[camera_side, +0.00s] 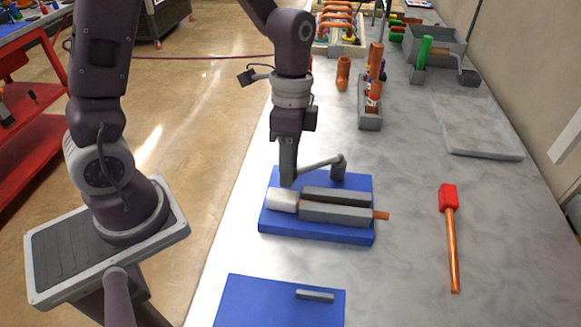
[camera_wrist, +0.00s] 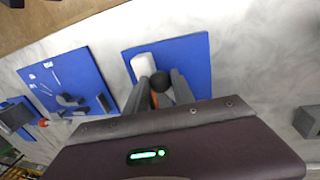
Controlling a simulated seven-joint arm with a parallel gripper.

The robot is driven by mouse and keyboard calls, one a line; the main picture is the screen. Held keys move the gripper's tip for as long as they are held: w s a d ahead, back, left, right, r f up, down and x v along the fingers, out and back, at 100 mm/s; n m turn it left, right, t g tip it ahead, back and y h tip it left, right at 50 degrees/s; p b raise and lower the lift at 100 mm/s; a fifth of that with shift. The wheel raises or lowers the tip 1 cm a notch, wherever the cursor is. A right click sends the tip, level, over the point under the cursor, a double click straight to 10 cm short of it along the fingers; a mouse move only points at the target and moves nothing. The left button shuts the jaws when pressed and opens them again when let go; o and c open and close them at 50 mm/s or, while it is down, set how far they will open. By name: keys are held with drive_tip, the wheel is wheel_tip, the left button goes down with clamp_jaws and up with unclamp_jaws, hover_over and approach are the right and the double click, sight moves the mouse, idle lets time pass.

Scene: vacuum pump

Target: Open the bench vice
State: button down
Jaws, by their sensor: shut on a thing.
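The bench vice (camera_side: 335,214) is a grey two-part block on a blue base plate (camera_side: 345,237). A pale rounded piece (camera_side: 282,200) sits at its left end and an orange piece sticks out at its right. A grey lever handle (camera_side: 320,163) runs from a pivot post (camera_side: 339,168) at the back toward my gripper (camera_side: 288,178). My gripper points down and is shut on the handle's free end; the fingers hide the grip in the side view. In the wrist view a dark round knob (camera_wrist: 160,80) shows between the fingers, with the pale piece (camera_wrist: 143,66) beyond.
A red-headed mallet (camera_side: 449,200) lies to the right. A second blue plate (camera_side: 262,300) with a small grey bar is in front. A grey holder with orange tubes (camera_side: 370,115) stands behind, and a flat grey slab (camera_side: 477,125) lies back right. The bench between vice and mallet is clear.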

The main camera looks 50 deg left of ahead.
drive_tip(key=shift+w+a+m, duration=0.3)
drive_tip(key=shift+a+m, duration=0.45)
drive_tip(key=shift+m, duration=0.05)
drive_tip(key=a+m, duration=0.1)
drive_tip(key=w+a+m, duration=0.1)
drive_tip(key=m, duration=0.1)
drive_tip(key=w+a+m+y, duration=0.1)
drive_tip(key=shift+w+a+m+g, duration=0.2)
drive_tip(key=shift+a+m+g, duration=0.1)
drive_tip(key=shift+a, duration=0.05)
drive_tip(key=w+a+m+y, duration=0.2)
drive_tip(key=w+a+m, duration=0.1)
drive_tip(key=w+m, duration=0.6)
drive_tip(key=shift+m, duration=0.7)
drive_tip(key=shift+w, duration=0.1)
drive_tip(key=c, duration=1.1)
unclamp_jaws()
drive_tip(key=shift+o, duration=0.2)
